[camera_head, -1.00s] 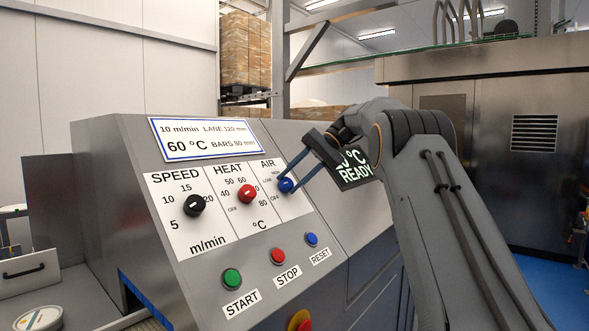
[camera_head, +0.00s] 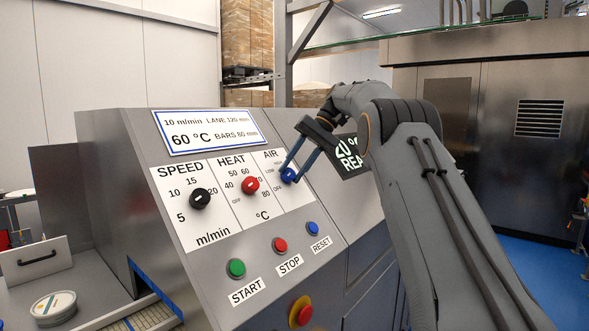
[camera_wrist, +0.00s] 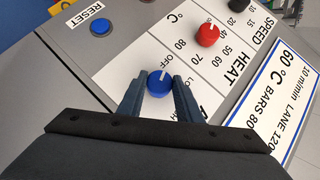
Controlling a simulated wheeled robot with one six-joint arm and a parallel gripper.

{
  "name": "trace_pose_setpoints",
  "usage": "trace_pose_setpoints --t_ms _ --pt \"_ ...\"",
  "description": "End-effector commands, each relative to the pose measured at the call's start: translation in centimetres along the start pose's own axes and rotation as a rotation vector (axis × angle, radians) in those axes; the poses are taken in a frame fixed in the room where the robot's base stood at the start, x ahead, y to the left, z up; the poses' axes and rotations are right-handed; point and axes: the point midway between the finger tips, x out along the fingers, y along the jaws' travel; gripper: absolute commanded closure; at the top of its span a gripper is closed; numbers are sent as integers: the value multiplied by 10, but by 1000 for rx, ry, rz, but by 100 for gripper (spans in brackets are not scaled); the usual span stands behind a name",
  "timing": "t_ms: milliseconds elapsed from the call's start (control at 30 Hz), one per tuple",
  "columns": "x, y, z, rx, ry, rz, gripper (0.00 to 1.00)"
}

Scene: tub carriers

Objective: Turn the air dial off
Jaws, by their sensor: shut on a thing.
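The air dial (camera_head: 288,175) is a small round blue knob at the right of the white panel under AIR. My gripper (camera_head: 294,177) reaches it from the right. In the wrist view my gripper (camera_wrist: 158,92) has a finger on each side of the blue air dial (camera_wrist: 157,86) and is shut on it. The knob's white pointer line shows in the wrist view and points up toward the OFF lettering (camera_wrist: 167,59).
The red heat dial (camera_head: 250,185) and black speed dial (camera_head: 200,198) stand to the left. Below are the green start button (camera_head: 236,268), red stop button (camera_head: 280,245), blue reset button (camera_head: 312,228) and a red knob on yellow (camera_head: 301,312). A dark display (camera_head: 350,160) sits behind my wrist.

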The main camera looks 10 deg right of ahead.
Motion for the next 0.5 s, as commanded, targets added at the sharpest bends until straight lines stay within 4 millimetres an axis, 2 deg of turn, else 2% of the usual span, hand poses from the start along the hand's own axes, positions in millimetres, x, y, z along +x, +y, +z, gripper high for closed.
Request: trace_pose_setpoints --t_ms 67,100,200,500 --pt "0 0 0 0 0 0 91" --pt "0 0 0 0 0 0 67" --pt "0 0 0 0 0 0 50" --pt "0 0 0 0 0 0 50"
